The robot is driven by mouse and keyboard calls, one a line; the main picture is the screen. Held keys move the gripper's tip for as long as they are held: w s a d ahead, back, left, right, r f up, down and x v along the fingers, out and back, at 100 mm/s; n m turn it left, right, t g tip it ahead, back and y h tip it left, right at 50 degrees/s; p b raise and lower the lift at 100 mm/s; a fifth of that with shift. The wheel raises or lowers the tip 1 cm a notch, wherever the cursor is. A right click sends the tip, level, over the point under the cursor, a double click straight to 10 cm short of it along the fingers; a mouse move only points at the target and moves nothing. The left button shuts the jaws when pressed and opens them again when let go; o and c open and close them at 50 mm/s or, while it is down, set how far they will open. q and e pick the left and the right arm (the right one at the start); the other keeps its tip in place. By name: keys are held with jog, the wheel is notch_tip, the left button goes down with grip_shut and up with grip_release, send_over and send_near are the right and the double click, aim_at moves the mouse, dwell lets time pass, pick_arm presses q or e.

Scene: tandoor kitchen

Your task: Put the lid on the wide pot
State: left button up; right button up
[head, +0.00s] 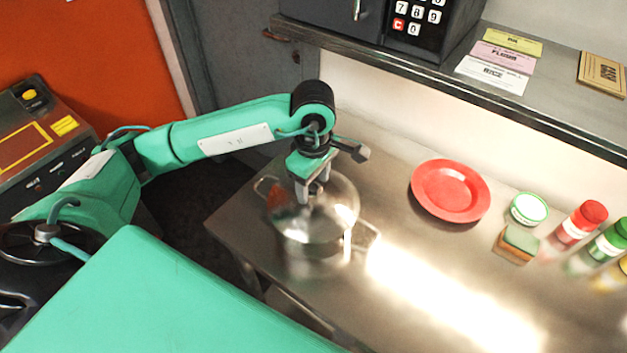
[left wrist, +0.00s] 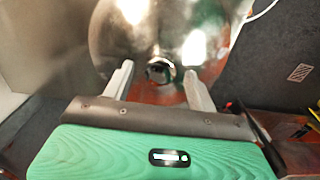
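The shiny domed lid (head: 340,203) is over the mouth of the steel wide pot (head: 308,248), which stands near the left end of the steel counter. It looks roughly level, but I cannot tell whether its rim is seated all around. My left gripper (head: 310,194) is directly above the lid, pointing down. In the left wrist view its two fingers are spread, with the lid's dark round knob (left wrist: 161,70) between them and a gap on each side. The lid (left wrist: 130,35) fills the upper middle of that view. My right gripper is not in view.
A red plate (head: 451,190) lies right of the pot. Beyond it are a round green-rimmed container (head: 528,208), a sponge (head: 518,243) and several bottles (head: 580,222). A shelf (head: 450,85) overhangs the back. The front middle of the counter is clear.

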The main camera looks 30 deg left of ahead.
aim_at(313, 187)
pick_arm(q)
jog(key=shift+r, duration=0.1)
jog(key=shift+r+p, duration=0.8)
jog(key=shift+p, duration=0.3)
jog(key=shift+r+b, duration=0.5)
jog(key=shift+b, duration=0.25)
notch_tip(313, 187, up, 10)
jog(key=b, duration=0.2)
jog(key=shift+r, duration=0.2)
